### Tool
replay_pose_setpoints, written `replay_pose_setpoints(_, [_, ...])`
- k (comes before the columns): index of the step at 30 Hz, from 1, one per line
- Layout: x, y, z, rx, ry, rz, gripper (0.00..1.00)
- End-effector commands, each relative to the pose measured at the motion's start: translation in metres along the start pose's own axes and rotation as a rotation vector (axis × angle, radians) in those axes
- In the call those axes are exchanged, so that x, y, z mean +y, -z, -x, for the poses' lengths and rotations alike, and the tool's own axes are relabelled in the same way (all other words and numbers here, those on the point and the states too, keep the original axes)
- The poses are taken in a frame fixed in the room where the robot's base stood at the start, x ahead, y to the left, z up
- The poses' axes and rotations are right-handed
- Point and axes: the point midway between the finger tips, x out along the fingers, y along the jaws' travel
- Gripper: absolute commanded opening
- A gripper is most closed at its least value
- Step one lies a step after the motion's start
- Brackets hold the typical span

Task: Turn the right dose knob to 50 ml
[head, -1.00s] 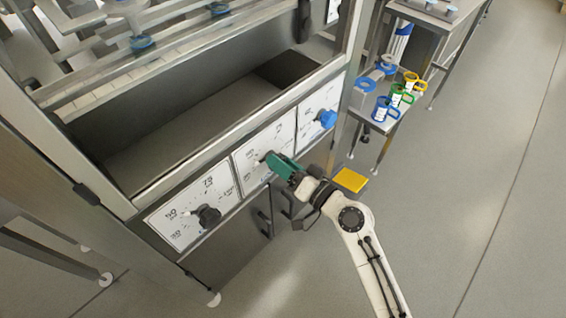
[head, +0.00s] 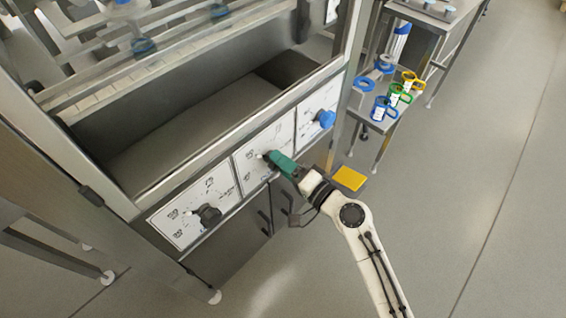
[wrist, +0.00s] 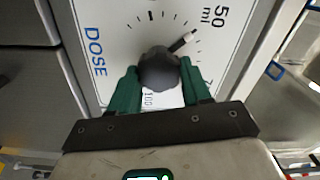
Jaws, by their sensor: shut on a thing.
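The dose knob (wrist: 158,70) is dark and round, on a white dial plate (wrist: 112,25) marked DOSE. Its pointer (wrist: 183,40) has a white tip and points up and right in the wrist view, toward the tick marks beside the 50 ml label (wrist: 215,16). My gripper (wrist: 160,82) has green fingers, one on each side of the knob, and is shut on it. In the head view my gripper (head: 273,158) is at the middle of three dial plates, and its fingers largely hide the knob.
A black knob (head: 208,215) is on the left plate and a blue knob (head: 325,119) on the right plate. A small table with blue, green and yellow-ringed items (head: 397,95) stands to the right. The floor at right is clear.

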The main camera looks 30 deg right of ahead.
Motion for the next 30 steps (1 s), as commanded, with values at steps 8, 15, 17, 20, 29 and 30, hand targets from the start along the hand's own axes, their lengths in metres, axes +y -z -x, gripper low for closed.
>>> replay_pose_setpoints(8, [0.002, 0.0, 0.001, 0.001, -0.003, -0.001, 0.17])
replay_pose_setpoints(15, [0.001, 0.0, 0.0, 0.001, -0.002, 0.0, 0.66])
replay_pose_setpoints(17, [0.001, 0.0, 0.0, 0.001, -0.002, 0.0, 0.72])
replay_pose_setpoints(20, [0.001, 0.0, 0.0, 0.0, -0.001, 0.0, 0.73])
replay_pose_setpoints(29, [0.002, 0.0, 0.011, 0.001, -0.002, -0.001, 0.73])
replay_pose_setpoints(30, [0.002, 0.0, 0.017, 0.002, -0.003, -0.001, 0.73])
